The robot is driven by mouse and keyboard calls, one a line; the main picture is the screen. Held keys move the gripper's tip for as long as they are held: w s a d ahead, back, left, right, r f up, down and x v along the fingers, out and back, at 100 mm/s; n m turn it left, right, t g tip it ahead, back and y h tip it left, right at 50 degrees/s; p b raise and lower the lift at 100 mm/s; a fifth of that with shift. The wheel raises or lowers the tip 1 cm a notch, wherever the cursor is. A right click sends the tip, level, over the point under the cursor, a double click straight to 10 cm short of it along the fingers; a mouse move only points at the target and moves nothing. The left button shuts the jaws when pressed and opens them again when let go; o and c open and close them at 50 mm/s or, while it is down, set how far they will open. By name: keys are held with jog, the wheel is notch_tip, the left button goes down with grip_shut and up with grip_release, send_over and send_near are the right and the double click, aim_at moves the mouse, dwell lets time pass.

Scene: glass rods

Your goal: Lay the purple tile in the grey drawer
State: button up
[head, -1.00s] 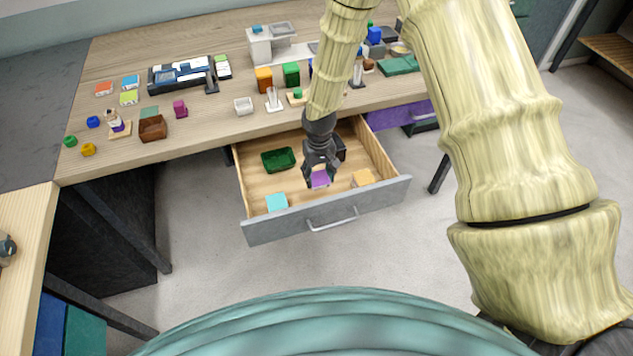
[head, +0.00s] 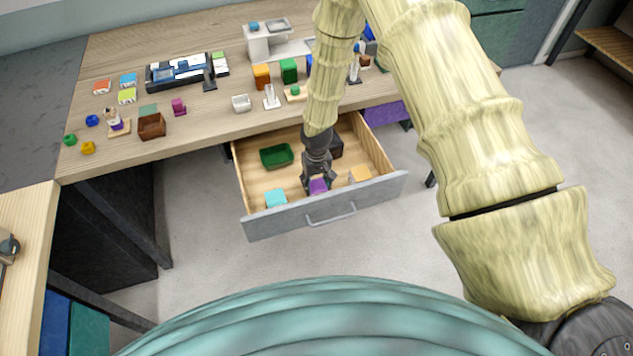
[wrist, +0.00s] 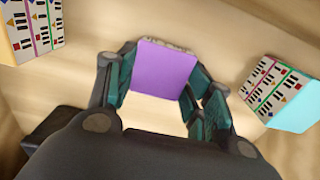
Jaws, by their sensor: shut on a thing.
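The purple tile (wrist: 163,70) is between the two fingers of my gripper (wrist: 160,85) in the wrist view, with a finger against each side. In the head view the purple tile (head: 318,187) shows just below my gripper (head: 318,180), low inside the open grey drawer (head: 357,207), near its front wall. My gripper is shut on the tile. I cannot tell whether the tile touches the drawer floor.
In the drawer are a cyan block (head: 276,198) to the left, an orange block (head: 360,175) to the right, a green tray (head: 277,156) and a dark container (head: 336,146) behind. The desk above holds many small items, including a brown bin (head: 152,126).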

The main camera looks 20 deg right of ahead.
aim_at(316, 185)
jog(key=shift+f, duration=0.1)
jog(key=o, duration=1.1)
notch_tip(316, 185, up, 12)
jog(key=b, duration=0.3)
dwell(0.3)
